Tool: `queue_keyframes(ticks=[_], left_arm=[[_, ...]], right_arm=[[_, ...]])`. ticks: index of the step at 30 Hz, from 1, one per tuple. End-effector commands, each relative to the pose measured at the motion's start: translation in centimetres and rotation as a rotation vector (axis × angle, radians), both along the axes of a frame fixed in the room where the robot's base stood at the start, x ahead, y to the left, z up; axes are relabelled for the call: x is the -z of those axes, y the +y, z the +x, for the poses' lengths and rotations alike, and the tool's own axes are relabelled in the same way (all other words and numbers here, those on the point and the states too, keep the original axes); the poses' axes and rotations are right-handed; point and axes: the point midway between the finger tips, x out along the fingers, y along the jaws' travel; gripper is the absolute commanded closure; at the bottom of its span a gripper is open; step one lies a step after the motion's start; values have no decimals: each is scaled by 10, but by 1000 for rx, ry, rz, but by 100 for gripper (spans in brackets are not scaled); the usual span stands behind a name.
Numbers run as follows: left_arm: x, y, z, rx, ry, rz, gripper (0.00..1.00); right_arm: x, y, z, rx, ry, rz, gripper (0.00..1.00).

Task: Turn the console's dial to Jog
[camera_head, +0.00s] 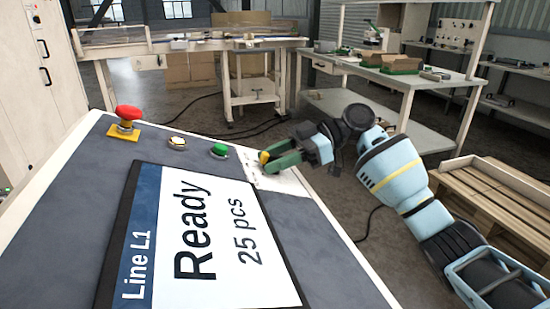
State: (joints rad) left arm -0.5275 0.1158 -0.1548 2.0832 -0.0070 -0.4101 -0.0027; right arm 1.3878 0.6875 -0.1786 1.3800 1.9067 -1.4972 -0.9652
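The console (75,205) has a sloping grey top with a screen (215,240) that reads "Line L1", "Ready" and "25 pcs". A white plate (290,184) lies at the console's right far edge. The dial cannot be made out; the fingers cover that spot. I cannot tell whether the fingers are closed on anything. My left gripper is out of view.
A red emergency button (128,113) on a yellow base, a whitish button (177,142) and a green button (219,150) line the console's far edge, left of my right gripper. Workbenches (400,76) stand behind, and a wooden pallet (495,195) lies at right.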

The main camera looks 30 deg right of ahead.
Motion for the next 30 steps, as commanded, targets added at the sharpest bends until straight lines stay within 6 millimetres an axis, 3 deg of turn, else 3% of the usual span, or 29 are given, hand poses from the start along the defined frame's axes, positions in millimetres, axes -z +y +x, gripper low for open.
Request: queue_keyframes(ticks=[8, 21, 30], left_arm=[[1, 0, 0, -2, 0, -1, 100], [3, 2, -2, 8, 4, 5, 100], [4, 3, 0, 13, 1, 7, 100]], right_arm=[[-3, -11, -2, 2, 1, -1, 62], [-20, -67, -17, 1, 1, -1, 62], [-22, -73, -19, 0, 0, 0, 62]])
